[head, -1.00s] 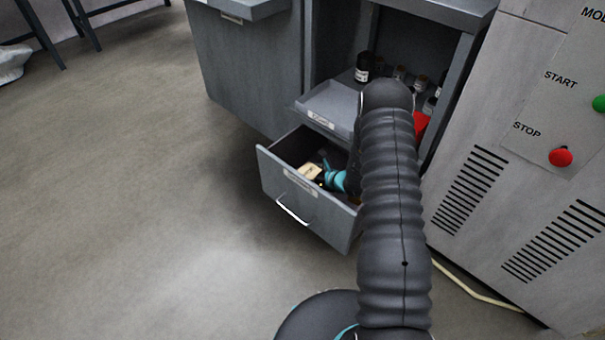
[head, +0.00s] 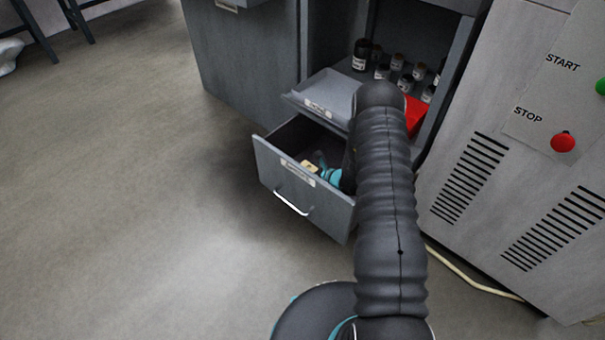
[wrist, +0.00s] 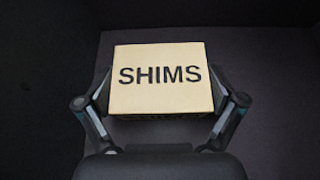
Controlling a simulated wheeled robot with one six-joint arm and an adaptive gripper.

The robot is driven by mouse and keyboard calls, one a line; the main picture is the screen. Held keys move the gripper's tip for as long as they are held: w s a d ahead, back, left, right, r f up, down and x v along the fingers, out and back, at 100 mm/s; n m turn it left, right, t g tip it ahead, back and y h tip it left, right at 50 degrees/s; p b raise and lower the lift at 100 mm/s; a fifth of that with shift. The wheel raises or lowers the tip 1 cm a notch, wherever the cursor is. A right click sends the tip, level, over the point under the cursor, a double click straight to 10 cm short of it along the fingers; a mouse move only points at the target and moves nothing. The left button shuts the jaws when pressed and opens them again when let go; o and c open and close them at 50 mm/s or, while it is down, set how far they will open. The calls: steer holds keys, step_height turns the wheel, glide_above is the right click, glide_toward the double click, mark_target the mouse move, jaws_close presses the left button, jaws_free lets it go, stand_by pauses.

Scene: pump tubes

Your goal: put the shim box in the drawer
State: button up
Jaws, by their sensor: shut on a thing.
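The shim box (wrist: 161,92) is a tan box with SHIMS in black on its top. In the wrist view it sits between the two fingers of my gripper (wrist: 161,98), which is shut on its left and right sides. Dark drawer walls and floor surround it. In the head view the open grey drawer (head: 302,196) holds my gripper (head: 318,170) inside its walls, with a small tan part of the box (head: 308,165) showing. Whether the box touches the drawer floor I cannot tell. My arm hides the drawer's right part.
Above the drawer, a grey pull-out tray (head: 325,103) sticks out of the cabinet. Several dark bottles (head: 361,54) and a red bin (head: 415,113) stand on the shelf behind. A machine panel with a red stop button (head: 562,142) rises at right.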

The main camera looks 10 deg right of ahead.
steer(key=shift+f+b, duration=0.6)
steer(key=o, duration=1.2)
steer(key=shift+c, duration=0.2)
step_height(320, 180, up, 10)
steer(key=shift+r, duration=0.1)
